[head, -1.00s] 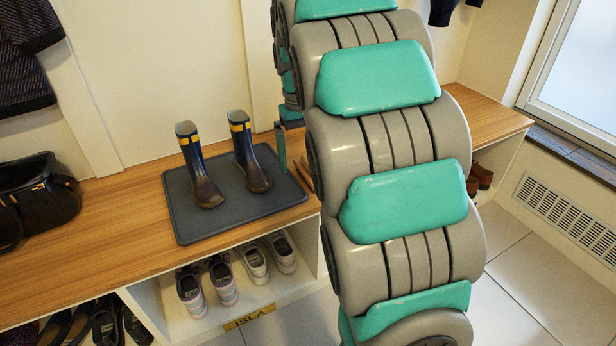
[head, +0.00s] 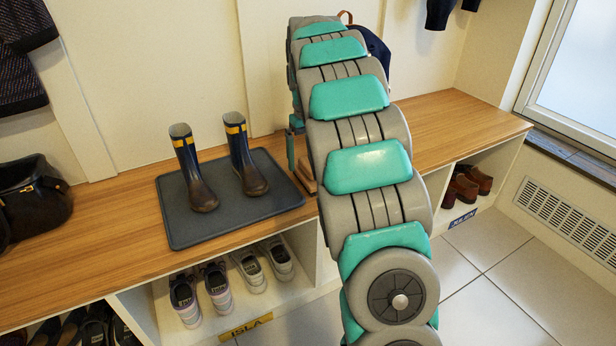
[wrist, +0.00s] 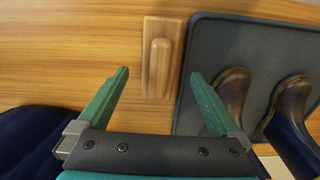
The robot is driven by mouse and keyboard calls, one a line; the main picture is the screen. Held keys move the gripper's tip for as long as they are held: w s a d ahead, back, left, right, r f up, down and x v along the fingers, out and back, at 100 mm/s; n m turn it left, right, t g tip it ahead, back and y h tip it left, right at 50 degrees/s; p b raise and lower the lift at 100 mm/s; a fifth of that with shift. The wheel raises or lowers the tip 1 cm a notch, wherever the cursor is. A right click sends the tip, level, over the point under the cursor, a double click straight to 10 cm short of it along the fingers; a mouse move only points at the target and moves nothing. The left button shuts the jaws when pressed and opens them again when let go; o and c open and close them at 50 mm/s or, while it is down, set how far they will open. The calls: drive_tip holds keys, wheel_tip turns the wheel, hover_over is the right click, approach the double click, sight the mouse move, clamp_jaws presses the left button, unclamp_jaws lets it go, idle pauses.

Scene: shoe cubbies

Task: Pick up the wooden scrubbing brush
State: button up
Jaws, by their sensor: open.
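The wooden scrubbing brush (wrist: 158,62) lies on the wooden bench top in the wrist view, a flat block with a raised, rounded grip, beside the grey boot tray. In the head view, part of the brush (head: 306,178) shows just right of the tray, and my arm hides the rest. My gripper (wrist: 159,75) is open and empty in the wrist view. Its two green fingers point toward the brush, one to each side of its line. In the head view, one finger of my gripper (head: 291,149) shows beside the arm; the other is hidden.
The grey tray (head: 178,228) holds a pair of dark boots (head: 245,155) close beside the brush. A dark bag (head: 30,195) sits at the left end of the bench. A navy backpack (head: 376,55) shows behind my arm. The bench top (head: 450,120) is clear to the right.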

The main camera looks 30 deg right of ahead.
sight(308, 164)
wheel_tip(308, 164, down, 4)
drive_tip(key=shift+r, duration=0.15)
drive_tip(key=shift+c, duration=0.2)
drive_tip(key=c, duration=1.5)
